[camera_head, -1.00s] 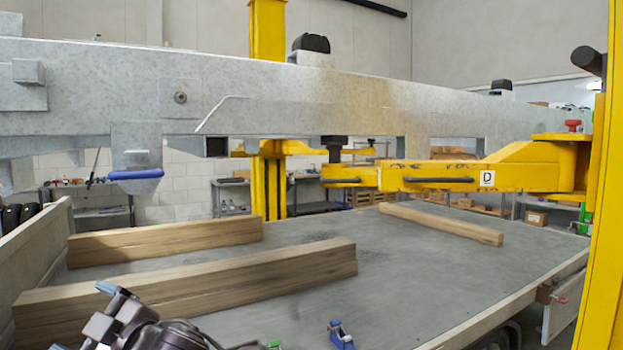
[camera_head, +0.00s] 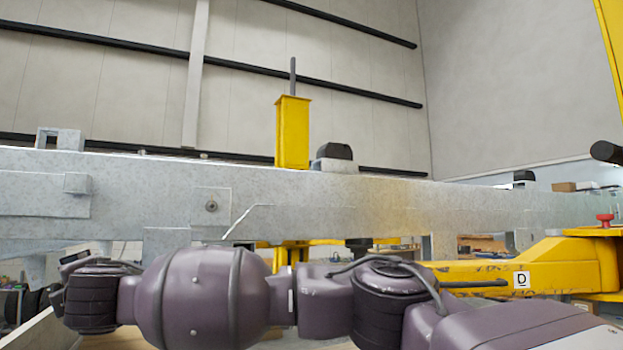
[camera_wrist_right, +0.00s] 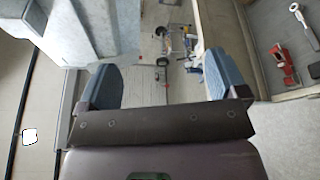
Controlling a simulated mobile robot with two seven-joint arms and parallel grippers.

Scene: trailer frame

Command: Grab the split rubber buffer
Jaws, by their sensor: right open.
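A black rubber buffer (camera_head: 334,151) sits on a bracket on top of the grey galvanized beam (camera_head: 130,175), near the middle of the head view. A second dark buffer (camera_head: 523,175) sits farther along the beam to the right. I cannot make out a split in either at this size. My right gripper (camera_wrist_right: 165,82) is open in the right wrist view, its two blue fingertips wide apart with nothing held between them. No buffer can be made out in that view. My left gripper is not in view.
A purple arm of mine crosses the lower head view, hiding most of the deck. A yellow post (camera_head: 293,132) stands behind the beam. A yellow lift arm (camera_head: 555,262) reaches in from the right. An empty-looking bracket (camera_head: 60,139) stands on the beam at left.

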